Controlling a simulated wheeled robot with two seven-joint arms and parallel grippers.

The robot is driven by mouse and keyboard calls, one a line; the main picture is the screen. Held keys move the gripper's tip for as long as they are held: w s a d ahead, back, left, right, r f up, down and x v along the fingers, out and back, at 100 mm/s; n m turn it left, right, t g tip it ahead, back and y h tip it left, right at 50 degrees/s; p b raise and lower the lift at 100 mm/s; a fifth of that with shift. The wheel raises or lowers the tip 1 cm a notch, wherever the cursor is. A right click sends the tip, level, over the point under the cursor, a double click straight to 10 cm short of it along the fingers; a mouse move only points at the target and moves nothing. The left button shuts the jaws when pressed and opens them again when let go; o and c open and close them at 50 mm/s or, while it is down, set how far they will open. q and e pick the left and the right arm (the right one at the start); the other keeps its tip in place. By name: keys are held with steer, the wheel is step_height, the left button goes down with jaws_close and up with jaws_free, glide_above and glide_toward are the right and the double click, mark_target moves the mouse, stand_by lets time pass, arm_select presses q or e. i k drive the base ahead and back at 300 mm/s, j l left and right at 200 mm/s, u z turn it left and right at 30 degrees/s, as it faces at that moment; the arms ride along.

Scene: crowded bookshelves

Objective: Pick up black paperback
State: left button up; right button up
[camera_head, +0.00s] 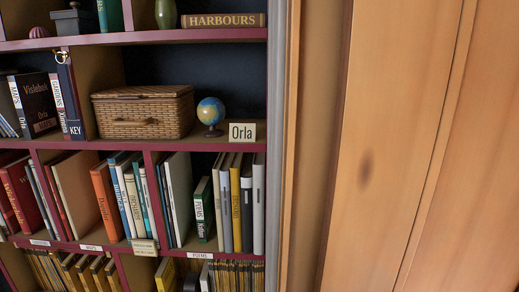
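Neither of my grippers shows in the head view. A dark, near-black book (40,98) with a pale spine stands on the middle shelf at the far left, its cover partly turned to the camera. A dark navy book (70,98) lettered "KEY" stands to its right. On the shelf below, a dark green book (203,208) stands among grey and yellow ones. I cannot tell which of these, if any, is the black paperback.
Books crowd the lower shelves. Wooden panels (400,150) fill the right side. Dark open space lies above the basket and globe.

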mark_target(34, 101)
steer(key=u, duration=1.3)
